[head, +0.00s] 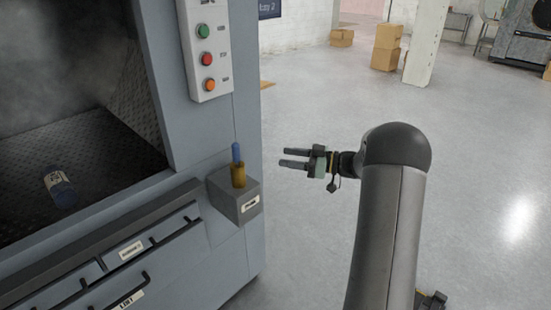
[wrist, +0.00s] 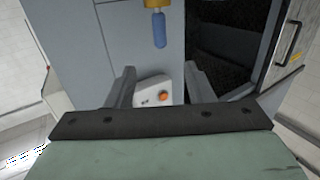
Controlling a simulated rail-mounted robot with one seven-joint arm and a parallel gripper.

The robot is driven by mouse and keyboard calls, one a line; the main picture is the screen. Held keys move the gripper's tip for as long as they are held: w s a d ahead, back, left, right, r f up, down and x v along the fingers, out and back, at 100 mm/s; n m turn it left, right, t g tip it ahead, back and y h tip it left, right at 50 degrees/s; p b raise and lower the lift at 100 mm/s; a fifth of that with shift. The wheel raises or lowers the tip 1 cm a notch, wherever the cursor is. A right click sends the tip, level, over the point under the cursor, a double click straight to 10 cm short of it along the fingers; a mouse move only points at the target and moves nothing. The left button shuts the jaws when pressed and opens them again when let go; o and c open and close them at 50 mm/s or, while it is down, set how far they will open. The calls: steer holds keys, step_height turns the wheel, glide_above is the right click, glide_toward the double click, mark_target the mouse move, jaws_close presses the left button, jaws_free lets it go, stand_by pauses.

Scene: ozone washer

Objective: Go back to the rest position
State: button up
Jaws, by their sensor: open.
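My gripper (head: 296,158) is open and empty, held in the air to the right of the washer. Its two fingers point left toward the washer's front edge. In the wrist view my gripper (wrist: 160,85) shows both fingers apart with nothing between them. A blue-handled tool (head: 236,153) stands upright in a brass-coloured holder (head: 238,175) on a grey box (head: 235,202) fixed to the washer. The blue handle also shows in the wrist view (wrist: 160,30), beyond my fingers and not touching them.
The grey washer (head: 215,145) stands open at left, with a blue bottle-like item (head: 60,190) lying inside. A button panel (head: 207,50) is above the box. Cardboard boxes (head: 386,46) and a white pillar (head: 428,45) stand far back.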

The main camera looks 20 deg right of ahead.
steer(key=shift+s+d, duration=0.2)
steer(key=shift+d, duration=0.1)
steer(key=w+a+r+m+t+h, duration=0.3)
steer(key=r+m+t+h, duration=0.3)
steer(key=h, duration=0.6)
steer(key=s+a+f+m+g+h, duration=0.1)
steer(key=s+a+f+g, duration=0.3)
steer(key=s, duration=0.9)
steer(key=s+a+f+m+g+h, duration=0.1)
steer(key=s+g, duration=0.5)
steer(key=s, duration=0.7)
steer(key=s+a+f+m+g, duration=0.3)
steer(key=s+a+f+g, duration=0.2)
steer(key=s, duration=0.7)
steer(key=a+f, duration=0.1)
steer(key=a, duration=0.1)
steer(key=shift+s+a+f+h, duration=0.3)
steer(key=shift+s+h, duration=0.1)
